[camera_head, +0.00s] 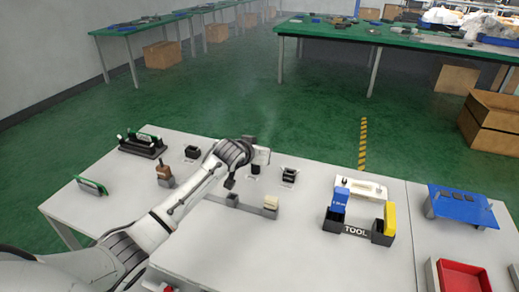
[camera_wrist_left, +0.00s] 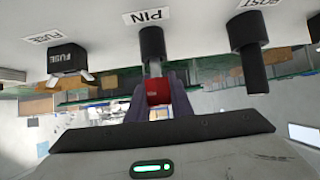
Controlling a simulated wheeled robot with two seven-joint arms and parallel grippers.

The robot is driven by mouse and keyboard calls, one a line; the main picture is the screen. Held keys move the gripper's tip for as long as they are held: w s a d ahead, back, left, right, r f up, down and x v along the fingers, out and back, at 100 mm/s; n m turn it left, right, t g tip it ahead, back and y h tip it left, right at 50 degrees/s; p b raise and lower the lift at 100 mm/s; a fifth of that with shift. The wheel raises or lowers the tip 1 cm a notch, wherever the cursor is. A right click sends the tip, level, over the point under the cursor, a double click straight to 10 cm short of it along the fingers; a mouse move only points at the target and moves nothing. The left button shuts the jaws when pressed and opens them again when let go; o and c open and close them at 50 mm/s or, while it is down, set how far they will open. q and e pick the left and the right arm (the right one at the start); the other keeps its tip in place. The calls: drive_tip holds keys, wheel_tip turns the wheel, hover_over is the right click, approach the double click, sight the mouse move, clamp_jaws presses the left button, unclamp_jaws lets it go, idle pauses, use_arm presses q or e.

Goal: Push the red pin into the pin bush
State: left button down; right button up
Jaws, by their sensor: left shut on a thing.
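The pin bush is a black cylinder (camera_wrist_left: 151,40) beside the PIN label (camera_wrist_left: 148,16) in the left wrist view. A red pin head (camera_wrist_left: 158,93) sits between the fingers of my left gripper (camera_wrist_left: 156,84), which is shut on it. A pale grey shaft shows between the red head and the bush, in line with it. The shaft's far end meets the bush mouth; I cannot tell how deep it goes. In the head view my left gripper (camera_head: 257,157) is above the black bush (camera_head: 255,169), and the red pin is hidden. My right gripper is not in view.
A black fuse holder (camera_wrist_left: 68,58) and a black post (camera_wrist_left: 249,45) flank the bush in the left wrist view. On the white table, a tool holder (camera_head: 355,231) and a blue stand (camera_head: 462,206) are to the right. A low grey rack (camera_head: 240,204) lies in front.

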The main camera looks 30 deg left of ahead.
use_arm(q)
drive_tip(key=shift+f, duration=0.45)
drive_tip(key=c, duration=1.5)
unclamp_jaws()
drive_tip(key=v, duration=1)
drive_tip(key=shift+s+r, duration=0.1)
drive_tip(key=shift+s, duration=0.05)
